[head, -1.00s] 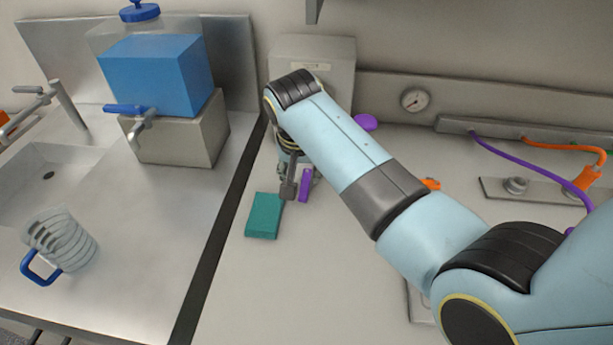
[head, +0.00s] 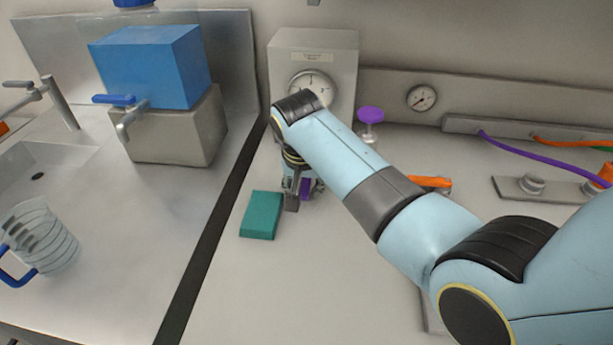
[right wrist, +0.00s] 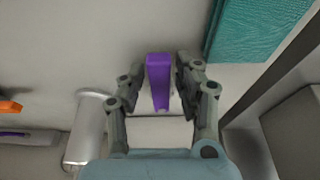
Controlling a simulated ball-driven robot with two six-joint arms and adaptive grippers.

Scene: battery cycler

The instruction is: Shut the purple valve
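The purple valve's lever handle (head: 306,189) shows in the head view as a small purple piece, partly hidden by my right gripper. In the right wrist view the purple handle (right wrist: 158,82) is a narrow bar between the two fingers, with a small gap on each side. My right gripper (head: 303,197) points down at the handle; in the right wrist view its fingers (right wrist: 160,72) are apart and not closed on it. The valve's body is hidden. A round purple knob (head: 370,115) stands on a short stem behind my right arm. My left gripper is not in view.
A teal block (head: 261,215) lies close to the left of the gripper. A grey box (head: 340,60) with a gauge stands behind. An orange lever (head: 430,181) is right of my forearm. A blue tank (head: 155,65) and ribbed mug (head: 42,238) are at left.

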